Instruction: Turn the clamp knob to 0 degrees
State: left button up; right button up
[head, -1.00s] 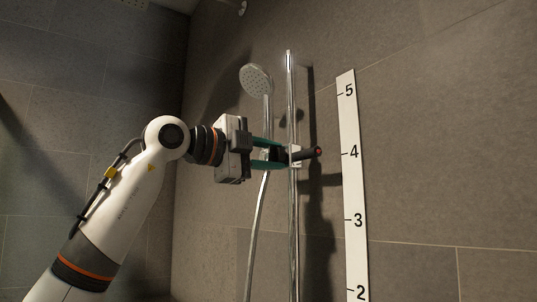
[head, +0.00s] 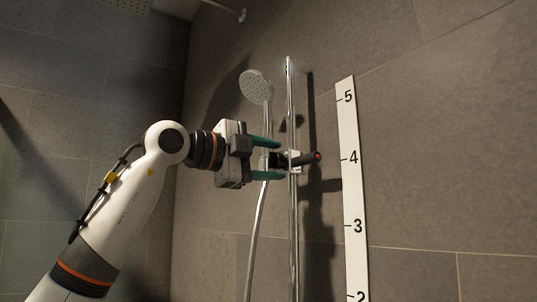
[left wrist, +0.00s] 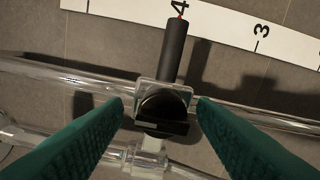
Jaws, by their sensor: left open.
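The clamp (head: 296,160) sits on the vertical chrome rail (head: 292,220). Its black knob (left wrist: 165,104) shows in the left wrist view with a dark round face and a crossbar. A black handle (left wrist: 173,50) with a red tip extends from the clamp toward the scale, near the 4. In the head view the handle (head: 311,157) points right, nearly level. My left gripper (head: 281,159) is open, its green fingers above and below the knob. In the left wrist view the fingers (left wrist: 160,108) stand either side of the knob with a gap on each side.
A shower head (head: 256,86) with its hose (head: 257,225) hangs left of the rail, close to my left fingers. A white numbered scale (head: 352,190) is on the tiled wall at right. The wall right of the scale is bare.

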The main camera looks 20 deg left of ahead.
pick_arm(q)
jog(key=shift+s+a+f, duration=0.15)
jog(key=shift+s+a, duration=0.2)
jog(key=shift+s, duration=0.05)
jog(key=b+v, duration=0.3)
jog(key=v, duration=0.8)
